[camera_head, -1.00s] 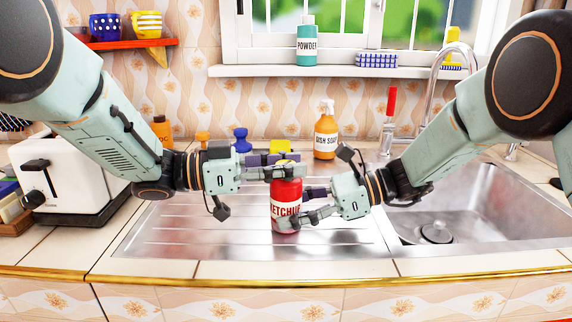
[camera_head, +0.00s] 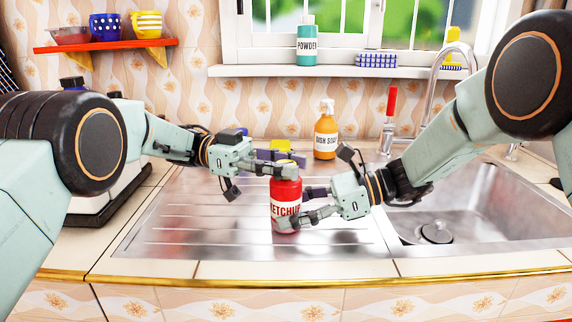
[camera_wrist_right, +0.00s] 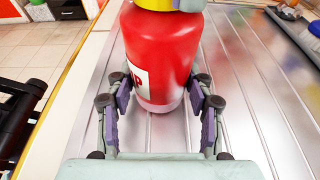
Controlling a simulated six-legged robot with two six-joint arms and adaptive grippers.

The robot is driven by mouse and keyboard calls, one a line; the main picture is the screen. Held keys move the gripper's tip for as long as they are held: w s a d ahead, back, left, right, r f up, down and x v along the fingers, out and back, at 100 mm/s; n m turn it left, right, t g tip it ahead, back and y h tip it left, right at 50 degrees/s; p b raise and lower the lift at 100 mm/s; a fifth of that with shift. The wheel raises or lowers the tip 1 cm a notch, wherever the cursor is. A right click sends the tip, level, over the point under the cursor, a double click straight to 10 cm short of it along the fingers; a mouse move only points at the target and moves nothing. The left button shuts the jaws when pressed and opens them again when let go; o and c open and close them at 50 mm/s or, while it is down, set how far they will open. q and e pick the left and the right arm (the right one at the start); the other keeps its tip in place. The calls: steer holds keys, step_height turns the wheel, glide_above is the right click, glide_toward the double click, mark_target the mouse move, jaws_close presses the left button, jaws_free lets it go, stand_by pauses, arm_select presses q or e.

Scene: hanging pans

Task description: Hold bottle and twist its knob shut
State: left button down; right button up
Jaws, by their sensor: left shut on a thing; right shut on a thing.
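The red ketchup bottle (camera_head: 286,190) stands upright on the metal drainboard, its label facing the head camera. It also shows in the right wrist view (camera_wrist_right: 156,50). Its yellow knob (camera_head: 281,145) is on top, partly hidden by my left gripper. My left gripper (camera_head: 281,162) reaches in from the left at the bottle's top and is shut on the knob. My right gripper (camera_head: 294,208) comes in from the right, lower down, and is shut on the bottle's body with a finger on either side.
The sink basin (camera_head: 450,212) lies to the right under the tap (camera_head: 437,75). A dish soap bottle (camera_head: 326,137) stands behind the ketchup. A white toaster (camera_head: 118,182) is at the left, partly behind my left arm. The drainboard (camera_head: 200,235) is clear at front left.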

arm_select(q)
steer(key=shift+m+g, duration=0.3)
steer(key=shift+g, duration=0.1)
stand_by(0.3)
steer(key=c, duration=0.9)
jaws_free()
steer(key=shift+c, duration=0.2)
step_height(320, 180, up, 10)
steer(key=shift+r, duration=0.1)
